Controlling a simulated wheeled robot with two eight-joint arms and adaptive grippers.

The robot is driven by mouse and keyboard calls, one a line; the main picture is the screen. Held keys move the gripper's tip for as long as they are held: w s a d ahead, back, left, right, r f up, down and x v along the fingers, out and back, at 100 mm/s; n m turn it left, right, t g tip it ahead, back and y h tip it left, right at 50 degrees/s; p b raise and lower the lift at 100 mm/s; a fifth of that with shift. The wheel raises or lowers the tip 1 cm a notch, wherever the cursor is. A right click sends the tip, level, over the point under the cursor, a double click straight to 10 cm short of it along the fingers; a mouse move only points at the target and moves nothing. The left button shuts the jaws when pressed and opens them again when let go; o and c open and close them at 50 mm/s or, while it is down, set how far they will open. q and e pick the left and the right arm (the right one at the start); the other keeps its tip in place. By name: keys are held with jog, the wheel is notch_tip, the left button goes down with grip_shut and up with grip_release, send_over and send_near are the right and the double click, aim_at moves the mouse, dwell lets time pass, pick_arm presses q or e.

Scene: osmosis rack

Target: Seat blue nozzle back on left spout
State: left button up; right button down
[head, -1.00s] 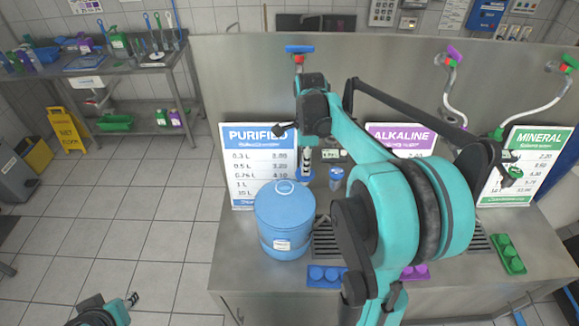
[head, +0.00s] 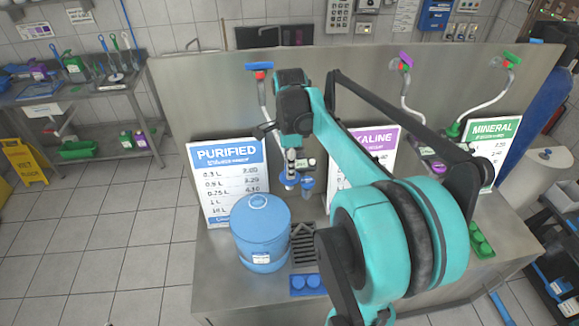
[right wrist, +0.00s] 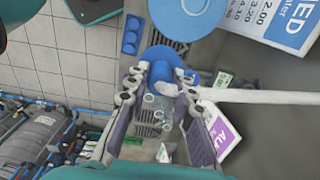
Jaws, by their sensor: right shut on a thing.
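The blue nozzle (head: 289,180) is low at my right gripper (head: 291,165), in front of the steel back panel. In the right wrist view the blue nozzle (right wrist: 160,72) is between the fingertips of my right gripper (right wrist: 158,88), which is shut on it. The pale left spout (right wrist: 250,96) comes in from the right and its end meets the nozzle; I cannot tell whether the nozzle is fully on. In the head view the left spout (head: 263,98) hangs below a blue valve handle (head: 259,66); my arm hides its lower end. My left gripper is out of view.
A large blue bottle (head: 261,232) stands left of the nozzle, before the PURIFIED sign (head: 228,172). A small blue cup (head: 307,184) is just right of the nozzle. A blue tray (head: 306,284) lies in front.

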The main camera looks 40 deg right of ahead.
jog(key=shift+r+p, duration=0.3)
jog(key=shift+r, duration=0.3)
